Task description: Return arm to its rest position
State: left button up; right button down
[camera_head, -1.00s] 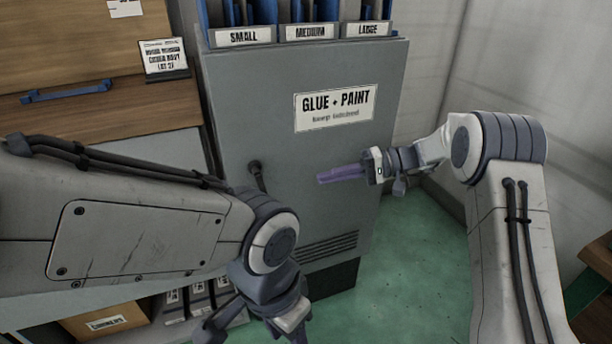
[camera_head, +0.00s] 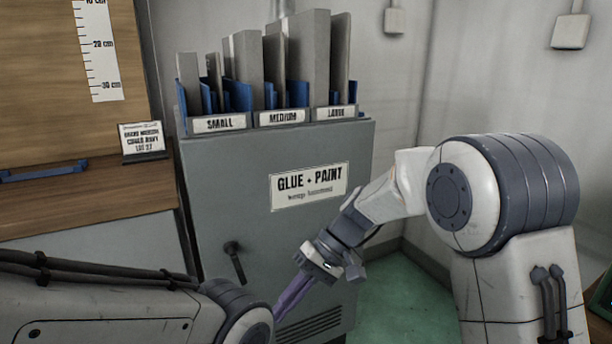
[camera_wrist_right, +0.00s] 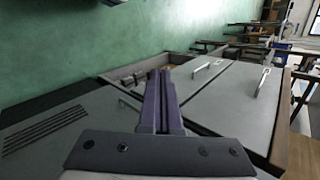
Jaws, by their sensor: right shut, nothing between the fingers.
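My right arm comes in from the right in the head view. Its gripper (camera_head: 292,297) has purple fingers that are shut and empty, pointing down and left in front of the grey cabinet (camera_head: 215,185). In the right wrist view the same purple fingers (camera_wrist_right: 160,100) lie together with nothing between them. My left arm crosses the lower left of the head view; its gripper is outside the frame.
The cabinet bears a "GLUE + PAINT" label (camera_head: 309,187) and a dark handle (camera_head: 235,262). Grey panels (camera_head: 312,60) stand in slots marked small, medium and large on top. A wooden bench (camera_head: 100,200) is at left. Green floor (camera_head: 400,300) lies clear at lower right.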

jog(key=s+d+f+n+t+h, duration=0.2)
jog(key=s+d+h, duration=0.2)
jog(key=s, duration=0.6)
jog(key=s+d+f+n+t+h, duration=0.1)
jog(key=s+d+n+t+h, duration=0.2)
jog(key=s, duration=0.6)
notch_tip(320, 180, up, 33)
jog(key=d+m+p, duration=0.1)
jog(key=p, duration=3.1)
jog(key=shift+d+f+p, duration=0.15)
jog(key=shift+d+p, duration=0.15)
jog(key=shift+p, duration=0.1)
